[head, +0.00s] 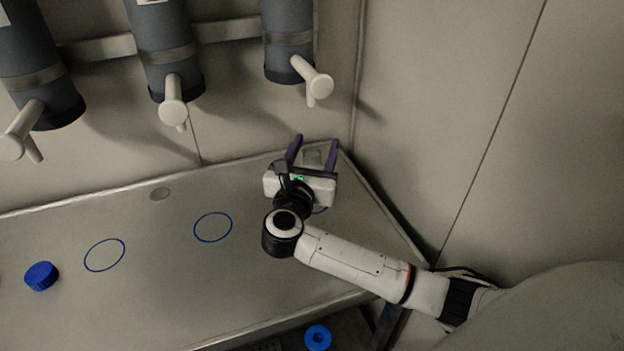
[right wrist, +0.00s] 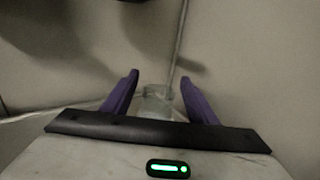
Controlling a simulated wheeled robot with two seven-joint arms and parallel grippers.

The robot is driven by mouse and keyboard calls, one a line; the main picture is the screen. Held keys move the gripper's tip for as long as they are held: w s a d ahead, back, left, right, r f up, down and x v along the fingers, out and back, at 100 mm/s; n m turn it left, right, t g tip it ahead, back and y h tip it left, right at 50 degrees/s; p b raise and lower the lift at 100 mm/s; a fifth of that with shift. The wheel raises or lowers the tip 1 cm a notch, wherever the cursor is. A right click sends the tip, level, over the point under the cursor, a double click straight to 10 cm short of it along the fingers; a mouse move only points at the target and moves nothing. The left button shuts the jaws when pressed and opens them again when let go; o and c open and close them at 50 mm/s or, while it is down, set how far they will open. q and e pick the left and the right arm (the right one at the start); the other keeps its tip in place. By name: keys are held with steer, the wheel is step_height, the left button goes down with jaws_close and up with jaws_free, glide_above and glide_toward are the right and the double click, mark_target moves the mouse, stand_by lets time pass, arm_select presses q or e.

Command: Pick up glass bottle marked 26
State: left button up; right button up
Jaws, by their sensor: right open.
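A small clear glass bottle (head: 313,158) stands at the far right corner of the metal bench, close to the wall. It also shows in the right wrist view (right wrist: 157,98), partly hidden at its base by my gripper body. No number is readable on it. My right gripper (head: 316,141) is open, with its two purple fingers pointing at the back corner. In the right wrist view the fingers (right wrist: 159,78) stand on either side of the bottle, with a gap visible on each side. My left gripper is not in view.
Three grey cylinders with white taps (head: 173,105) hang on the back wall. A blue cap (head: 41,275) lies at the bench's left, near blue circles (head: 213,227). A blue ring-shaped object (head: 318,337) is below the bench's front edge. The right wall (head: 440,120) is close beside the bench.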

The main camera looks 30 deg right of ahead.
steer(key=shift+x, duration=0.8)
jaws_close()
steer(key=shift+a+r, duration=0.1)
